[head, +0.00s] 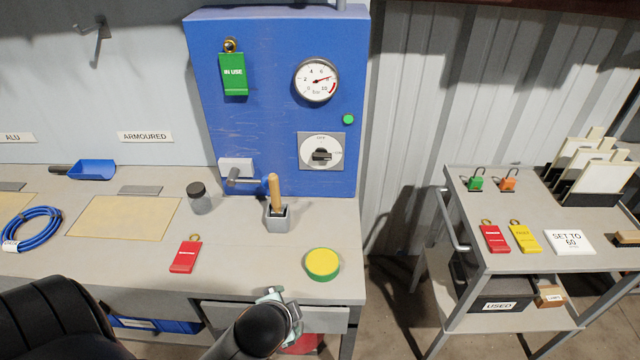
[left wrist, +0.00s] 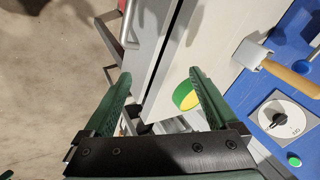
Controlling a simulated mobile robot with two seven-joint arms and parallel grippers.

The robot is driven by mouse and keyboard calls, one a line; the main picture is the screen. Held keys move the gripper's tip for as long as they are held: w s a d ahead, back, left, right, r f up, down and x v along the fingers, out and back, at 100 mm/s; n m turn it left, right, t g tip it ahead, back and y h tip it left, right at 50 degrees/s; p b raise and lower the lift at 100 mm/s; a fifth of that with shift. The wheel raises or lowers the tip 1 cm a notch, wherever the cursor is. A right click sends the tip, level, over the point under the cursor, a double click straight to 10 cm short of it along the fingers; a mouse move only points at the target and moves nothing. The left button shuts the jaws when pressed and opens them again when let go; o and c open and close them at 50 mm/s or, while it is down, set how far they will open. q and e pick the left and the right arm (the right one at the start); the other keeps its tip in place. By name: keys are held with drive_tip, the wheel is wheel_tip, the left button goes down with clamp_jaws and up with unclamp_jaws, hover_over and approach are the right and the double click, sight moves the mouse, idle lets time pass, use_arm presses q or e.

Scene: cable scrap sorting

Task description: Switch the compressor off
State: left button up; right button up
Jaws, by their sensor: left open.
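The compressor panel (head: 275,130) is a blue box against the wall at the back of the bench. Its rotary switch has a black knob (head: 321,156) on a white dial (head: 322,143). The dial also shows in the left wrist view (left wrist: 298,110). Above it are a round gauge (head: 316,80), its needle pointing right, and a green lamp (head: 348,119). My left gripper (head: 274,296) is at the bench's front edge, well below the switch; its fingers (left wrist: 160,84) are apart and empty.
A green IN USE tag (head: 233,75) hangs on the panel. A cart (head: 465,255) stands right.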

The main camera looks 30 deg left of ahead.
use_arm(q)
drive_tip(key=w+a+m+y, duration=0.1)
drive_tip(key=w, duration=0.1)
drive_tip(key=w+a+r+m+t+y, duration=0.1)
drive_tip(key=w+m, duration=0.1)
drive_tip(key=w+a+r+m+t, duration=0.1)
drive_tip(key=w, duration=0.1)
drive_tip(key=shift+w+a+m+y, duration=0.1)
drive_tip(key=shift+a+m+y, duration=0.1)
drive_tip(key=shift+m+y, duration=0.15)
drive_tip(key=w+a+r+m+t+y, duration=0.3)
drive_tip(key=w+r+m, duration=0.1)
drive_tip(key=w+m, duration=0.3)
drive_tip(key=m+t, duration=0.5)
drive_tip(key=m, duration=0.6)
approach(322, 159)
drive_tip(key=shift+y, duration=0.25)
drive_tip(key=x, duration=0.8)
drive_tip(key=shift+d, duration=0.15)
drive_tip(key=c, duration=1.4)
drive_tip(key=shift+o, duration=0.2)
drive_tip(key=shift+f, duration=0.1)
